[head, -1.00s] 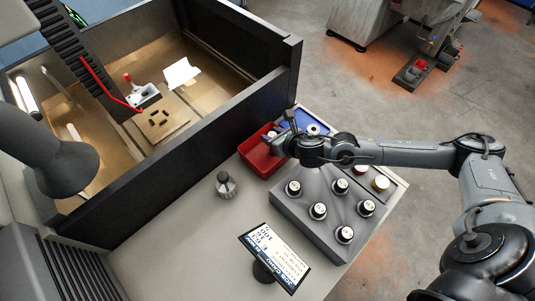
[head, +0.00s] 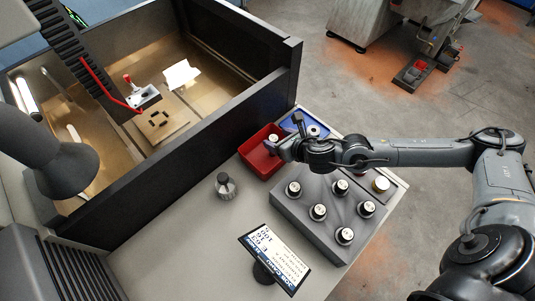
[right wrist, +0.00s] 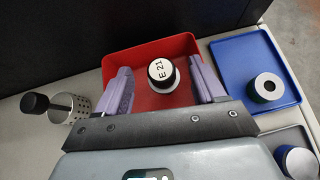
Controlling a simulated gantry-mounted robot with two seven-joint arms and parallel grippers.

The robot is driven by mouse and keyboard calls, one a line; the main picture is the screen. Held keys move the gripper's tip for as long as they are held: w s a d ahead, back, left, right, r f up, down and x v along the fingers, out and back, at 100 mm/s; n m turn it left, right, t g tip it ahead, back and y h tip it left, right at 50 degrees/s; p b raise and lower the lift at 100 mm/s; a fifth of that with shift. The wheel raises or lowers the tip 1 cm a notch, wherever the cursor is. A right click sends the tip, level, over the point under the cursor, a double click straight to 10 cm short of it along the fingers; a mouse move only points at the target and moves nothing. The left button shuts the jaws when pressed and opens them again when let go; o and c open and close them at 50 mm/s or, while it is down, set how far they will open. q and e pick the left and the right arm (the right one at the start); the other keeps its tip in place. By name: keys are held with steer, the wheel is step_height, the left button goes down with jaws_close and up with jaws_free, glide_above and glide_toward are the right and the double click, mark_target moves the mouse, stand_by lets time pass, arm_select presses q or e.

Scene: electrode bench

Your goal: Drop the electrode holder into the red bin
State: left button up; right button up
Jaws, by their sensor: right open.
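The electrode holder (right wrist: 162,73), with a white top marked E 21, shows upright between my right gripper's fingers in the right wrist view. It is in or just over the red bin (right wrist: 187,43); I cannot tell whether it touches the floor of the bin. In the head view, its pale top (head: 273,138) shows within the red bin (head: 256,160). My right gripper (right wrist: 160,78) is open, one finger on each side of the holder with gaps. In the head view, the right gripper (head: 284,148) is at the bin's right side. My left gripper is not in view.
A blue tray (right wrist: 233,68) with a ring-shaped part lies right of the bin. A grey rack (head: 330,239) holds several similar holders. A perforated cup (head: 226,188), a tilted display (head: 273,254) and a dark-walled machine tank (head: 190,152) stand nearby.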

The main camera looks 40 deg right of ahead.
steer(key=v, duration=0.7)
steer(key=shift+r, duration=0.1)
stand_by(0.4)
